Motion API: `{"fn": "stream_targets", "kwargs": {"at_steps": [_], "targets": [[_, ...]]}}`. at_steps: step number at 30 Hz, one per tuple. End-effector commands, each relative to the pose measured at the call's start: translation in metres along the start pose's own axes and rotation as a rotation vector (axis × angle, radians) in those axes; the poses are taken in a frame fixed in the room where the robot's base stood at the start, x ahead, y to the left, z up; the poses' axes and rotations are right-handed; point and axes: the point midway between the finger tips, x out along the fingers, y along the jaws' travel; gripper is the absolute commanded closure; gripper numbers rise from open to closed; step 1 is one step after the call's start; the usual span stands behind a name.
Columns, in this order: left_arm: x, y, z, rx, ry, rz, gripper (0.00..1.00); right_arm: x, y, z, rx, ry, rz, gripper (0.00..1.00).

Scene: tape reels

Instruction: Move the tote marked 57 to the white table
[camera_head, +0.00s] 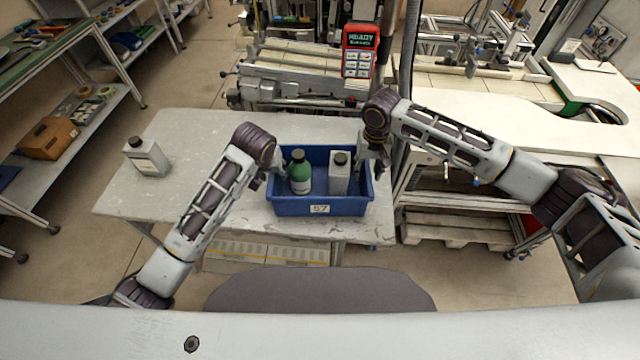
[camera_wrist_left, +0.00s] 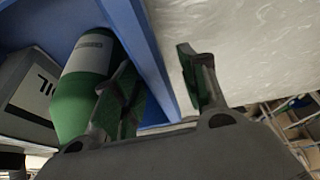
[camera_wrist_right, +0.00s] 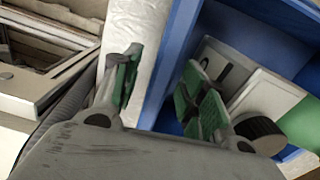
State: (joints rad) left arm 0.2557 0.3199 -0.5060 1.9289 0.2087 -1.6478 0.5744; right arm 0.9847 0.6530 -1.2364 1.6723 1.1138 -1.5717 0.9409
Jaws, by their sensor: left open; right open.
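The blue tote (camera_head: 290,207) has a label reading 57 on its front and stands on a worn, light grey-white table (camera_head: 215,130). It holds a green bottle (camera_head: 300,176) and a grey-white container with a dark cap (camera_head: 339,176). My left gripper (camera_head: 272,165) is at the tote's left side. In the left wrist view its open fingers (camera_wrist_left: 160,85) straddle the tote's wall, one inside, one outside. My right gripper (camera_head: 369,160) is at the right side; in the right wrist view its open fingers (camera_wrist_right: 162,85) also straddle the wall. Neither visibly pinches it.
A grey-white bottle (camera_head: 147,157) stands at the table's left. A long white-topped bench (camera_head: 500,100) with a curved cutout lies to the right. A red device (camera_head: 360,50) stands behind the tote. Shelves (camera_head: 75,125) with a cardboard box (camera_head: 48,139) are at left.

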Motion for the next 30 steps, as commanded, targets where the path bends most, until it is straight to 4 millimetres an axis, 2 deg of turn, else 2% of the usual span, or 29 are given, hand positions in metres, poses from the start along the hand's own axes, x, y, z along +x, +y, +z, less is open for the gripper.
{"fn": "stream_targets", "kwargs": {"at_steps": [8, 18, 30], "targets": [[0.0007, -0.0001, 0.0002, 0.000, 0.000, 0.000, 0.57, 0.0008, -0.0001, 0.0001, 0.000, 0.000, 0.000, 0.57], [0.0004, -0.0001, 0.0000, 0.000, 0.000, 0.000, 1.00, 0.0006, -0.0001, 0.0001, 0.000, 0.000, 0.000, 1.00], [-0.0007, -0.0002, -0.0013, 0.000, 0.003, 0.000, 1.00, -0.0007, -0.0001, -0.0007, 0.000, 0.002, -0.001, 1.00]]}}
